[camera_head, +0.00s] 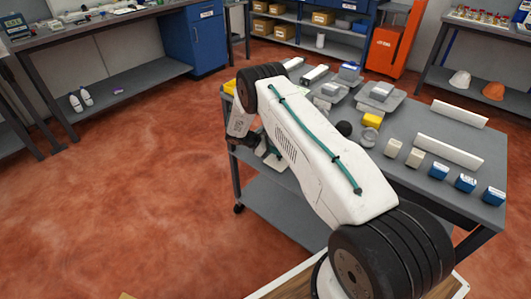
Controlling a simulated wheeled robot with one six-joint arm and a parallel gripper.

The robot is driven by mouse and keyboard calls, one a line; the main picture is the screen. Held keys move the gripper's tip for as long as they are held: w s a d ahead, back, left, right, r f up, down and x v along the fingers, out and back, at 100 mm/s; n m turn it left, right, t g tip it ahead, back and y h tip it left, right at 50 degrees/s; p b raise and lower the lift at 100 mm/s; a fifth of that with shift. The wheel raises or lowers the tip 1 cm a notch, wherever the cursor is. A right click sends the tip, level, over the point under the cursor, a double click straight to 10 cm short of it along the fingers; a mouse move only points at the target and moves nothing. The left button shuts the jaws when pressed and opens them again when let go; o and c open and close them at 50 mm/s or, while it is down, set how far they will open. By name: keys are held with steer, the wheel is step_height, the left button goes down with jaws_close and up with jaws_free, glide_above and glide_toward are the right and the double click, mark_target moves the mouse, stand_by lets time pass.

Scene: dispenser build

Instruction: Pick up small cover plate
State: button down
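My white arm with dark joints crosses the middle of the head view and hides part of the grey cart (425,118). Its wrist end is at the cart's left edge. What looks like my gripper (270,156) is dark, small and partly hidden behind the arm, so its fingers cannot be made out. I cannot tell for sure which part is the small cover plate. Two long white plates, one at the back right (460,113) and one nearer (448,151), lie on the cart top.
Several blue-and-white blocks (466,183) line the cart's right front edge, with two beige blocks (414,158) beside them. A yellow block (372,120) and a round clear part (369,138) sit mid-cart. An orange cabinet (390,48) stands behind. The red floor at left is open.

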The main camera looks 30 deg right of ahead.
steer(key=shift+a+f, duration=0.15)
steer(key=shift+f, duration=0.6)
steer(key=shift+f, duration=0.1)
